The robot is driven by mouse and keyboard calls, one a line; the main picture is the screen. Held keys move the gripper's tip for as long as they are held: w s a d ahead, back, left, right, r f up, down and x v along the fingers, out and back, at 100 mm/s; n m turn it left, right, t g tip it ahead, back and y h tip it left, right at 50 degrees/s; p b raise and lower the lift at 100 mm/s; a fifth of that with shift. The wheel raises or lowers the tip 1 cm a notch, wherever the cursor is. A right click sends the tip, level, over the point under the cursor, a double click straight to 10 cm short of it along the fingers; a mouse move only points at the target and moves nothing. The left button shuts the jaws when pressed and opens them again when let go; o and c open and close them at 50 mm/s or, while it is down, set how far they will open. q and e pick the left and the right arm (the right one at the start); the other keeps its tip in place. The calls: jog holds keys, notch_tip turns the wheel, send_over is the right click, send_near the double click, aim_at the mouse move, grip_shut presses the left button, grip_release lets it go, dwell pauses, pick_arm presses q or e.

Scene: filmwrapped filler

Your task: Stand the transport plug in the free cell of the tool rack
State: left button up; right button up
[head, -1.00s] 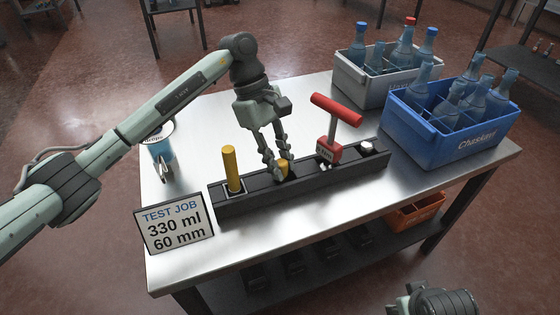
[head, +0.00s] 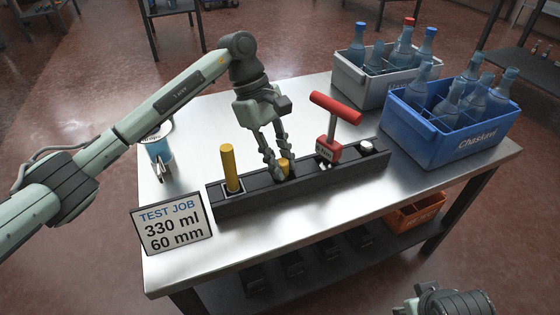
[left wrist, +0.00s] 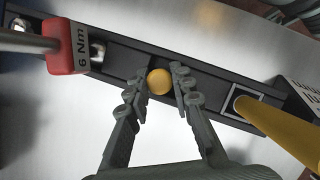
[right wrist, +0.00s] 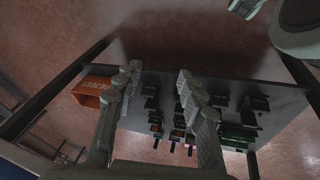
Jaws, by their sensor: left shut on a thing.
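The tool rack (head: 320,192) is a long dark bar with cells on the steel table. My left gripper (head: 277,171) is shut on a short yellow plug (head: 284,165), which I take for the transport plug. In the left wrist view, the plug's round top (left wrist: 160,81) sits between the fingertips, over the middle of the rack. Its lower end is hidden, so I cannot tell how deep it sits. A taller yellow rod (head: 229,166) stands in a white-edged cell at the left. A red T-handled tool (head: 332,130) stands to the right. My right gripper (right wrist: 157,74) is open and empty.
A metal piece (head: 366,147) sits at the rack's right end. A test job sign (head: 173,230) and a blue can (head: 161,152) are at the left. A blue crate (head: 436,146) and grey crate (head: 368,92) hold bottles. An orange bin (head: 417,212) is below.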

pick_arm(q)
jog(key=shift+s+a+f, duration=0.1)
jog(key=shift+a+f, duration=0.1)
jog(key=shift+f, duration=0.3)
jog(key=shift+s+a+f, duration=0.1)
jog(key=shift+a+f, duration=0.05)
jog(key=shift+f, duration=0.35)
jog(key=o, duration=0.8)
jog(key=shift+o, duration=0.2)
jog(key=shift+f, duration=0.1)
pick_arm(e)
jog(key=shift+s+r, duration=0.15)
jog(key=shift+r, duration=0.35)
pick_arm(q)
jog(key=shift+r, duration=0.25)
jog(key=shift+w+r+p, duration=0.1)
jog(key=shift+r+p, duration=0.5)
jog(key=shift+p, duration=0.25)
jog(key=shift+w+a+r+b, duration=0.3)
jog(key=shift+w+r, duration=0.05)
jog(key=shift+r, duration=0.2)
jog(key=v, duration=1)
jog(key=shift+d+r+b, duration=0.25)
jog(key=shift+r+b, duration=0.1)
jog(key=shift+r, duration=0.15)
pick_arm(e)
jog(key=shift+w+a+f, duration=0.1)
jog(key=shift+w+f, duration=0.1)
jog(key=shift+f, duration=0.55)
